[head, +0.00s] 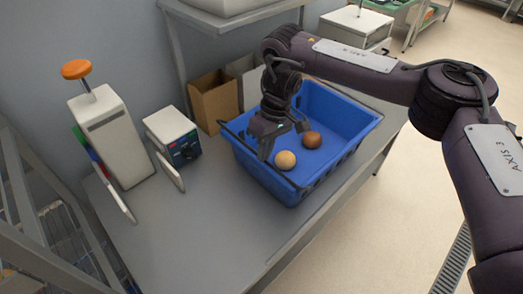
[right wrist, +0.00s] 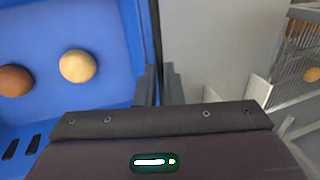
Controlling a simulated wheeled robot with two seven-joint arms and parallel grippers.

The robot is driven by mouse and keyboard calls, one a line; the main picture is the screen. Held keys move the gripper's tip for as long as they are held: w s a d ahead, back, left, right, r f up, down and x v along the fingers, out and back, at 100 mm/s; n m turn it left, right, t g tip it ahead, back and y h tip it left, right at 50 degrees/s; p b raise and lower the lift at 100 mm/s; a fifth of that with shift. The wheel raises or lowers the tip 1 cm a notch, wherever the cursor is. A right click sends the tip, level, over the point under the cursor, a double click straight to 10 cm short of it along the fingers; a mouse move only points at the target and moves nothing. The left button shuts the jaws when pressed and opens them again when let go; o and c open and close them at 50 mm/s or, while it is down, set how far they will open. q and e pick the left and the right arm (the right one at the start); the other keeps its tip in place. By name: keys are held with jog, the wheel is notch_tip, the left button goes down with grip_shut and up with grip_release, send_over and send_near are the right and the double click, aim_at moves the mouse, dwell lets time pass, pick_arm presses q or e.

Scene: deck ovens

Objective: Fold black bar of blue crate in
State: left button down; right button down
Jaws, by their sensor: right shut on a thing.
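The blue crate (head: 338,124) stands on the grey table and holds a pale round bun (head: 285,160) and a brown one (head: 312,140). Its black bar (head: 236,136) runs along the crate's near-left side. My right gripper (head: 265,151) reaches down over that side and is shut on the bar. In the right wrist view the bar (right wrist: 156,28) runs down between the fingers (right wrist: 159,76), at the crate's edge. The fingers hide part of the bar. My left gripper is not in view.
A cardboard box (head: 214,101) stands close behind the crate. A small white device (head: 171,134) and a tall white dispenser with an orange knob (head: 110,136) stand at left. The table (head: 215,215) is clear in front of the crate. A wire rack (head: 50,220) is at lower left.

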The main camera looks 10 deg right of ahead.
jog(key=shift+w+d+r+g+y+p, duration=0.2)
jog(key=shift+d+r+g+y+p, duration=0.15)
jog(key=shift+y+p, duration=0.25)
jog(key=shift+w+d+p, duration=0.15)
jog(key=shift+p, duration=0.4)
jog(key=shift+f, duration=0.1)
jog(key=c, duration=1.5)
grip_release()
jog(key=shift+c, duration=0.2)
jog(key=v, duration=0.8)
jog(key=shift+w+d+f+g, duration=0.1)
jog(key=shift+f+g, duration=0.1)
jog(key=shift+g, duration=0.05)
